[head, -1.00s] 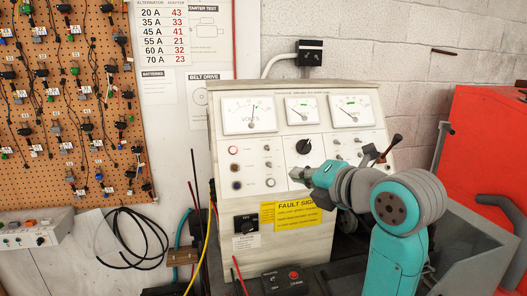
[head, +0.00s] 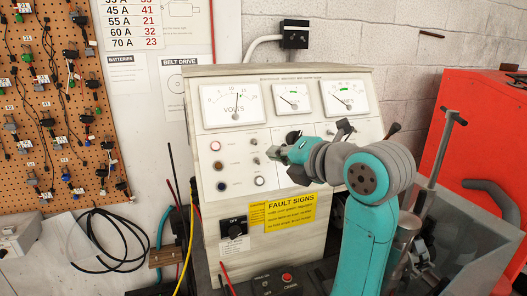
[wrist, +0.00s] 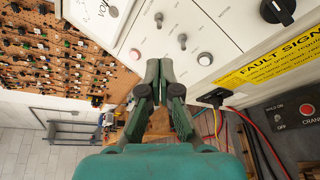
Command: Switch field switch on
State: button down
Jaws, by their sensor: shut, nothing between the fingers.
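The test bench panel (head: 240,205) carries small toggle switches. An upper toggle (head: 254,141) and a lower toggle (head: 256,160) stand in a column, and the wrist view shows toggles too (wrist: 182,40). My gripper (head: 270,152) is just right of this column in the head view, close to the panel. In the wrist view my gripper (wrist: 160,66) is shut and empty, its tips below the toggles. Contact with any switch is not visible.
A white round button (head: 259,181) and a red-ringed lamp (head: 215,146) sit near the toggles. Three meters top the panel. Cables hang at its left. A red cabinet (head: 475,145) stands right.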

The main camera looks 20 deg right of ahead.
aim_at(246, 148)
jog(key=x, duration=0.9)
jog(key=shift+w+a+f, duration=0.1)
jog(key=shift+w, duration=0.05)
jog(key=shift+w, duration=0.1)
